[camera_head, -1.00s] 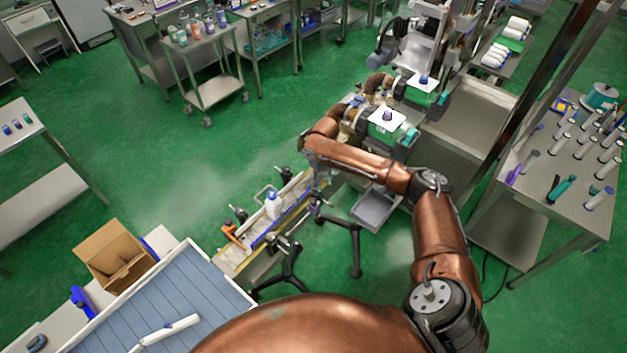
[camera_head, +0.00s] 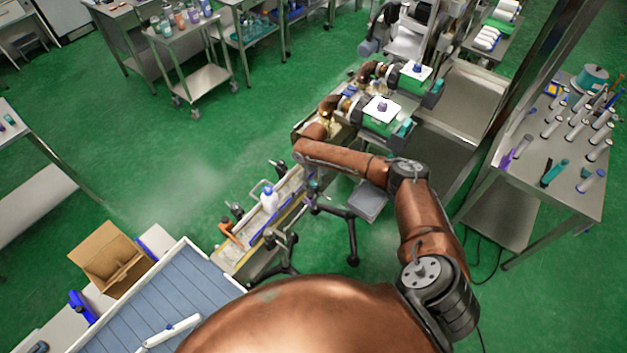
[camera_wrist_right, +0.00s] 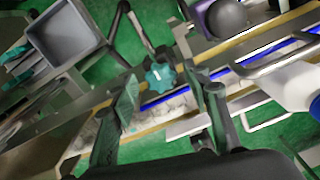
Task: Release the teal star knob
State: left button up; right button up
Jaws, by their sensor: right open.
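The teal star knob (camera_wrist_right: 160,76) sits at the side of the conveyor rail in the right wrist view. In the head view only a small teal spot (camera_head: 315,184) shows there, below my copper forearm. My right gripper (camera_wrist_right: 161,82) is open. Its two dark teal fingers stand on either side of the knob in the picture, with a gap to each; I cannot tell how far beyond the tips the knob lies. In the head view the forearm hides most of this gripper. My left gripper is not in view.
A white bottle (camera_head: 269,199) stands on the conveyor by a blue guide strip. A grey tray (camera_head: 370,201) is right of the rail. Black tripod legs (camera_head: 352,243) stand below. A steel table (camera_head: 575,195) with several tubes is at right. Green floor is clear at left.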

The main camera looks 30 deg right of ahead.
jog(key=shift+c, duration=0.7)
jog(key=c, duration=0.8)
jog(key=shift+c, duration=1.1)
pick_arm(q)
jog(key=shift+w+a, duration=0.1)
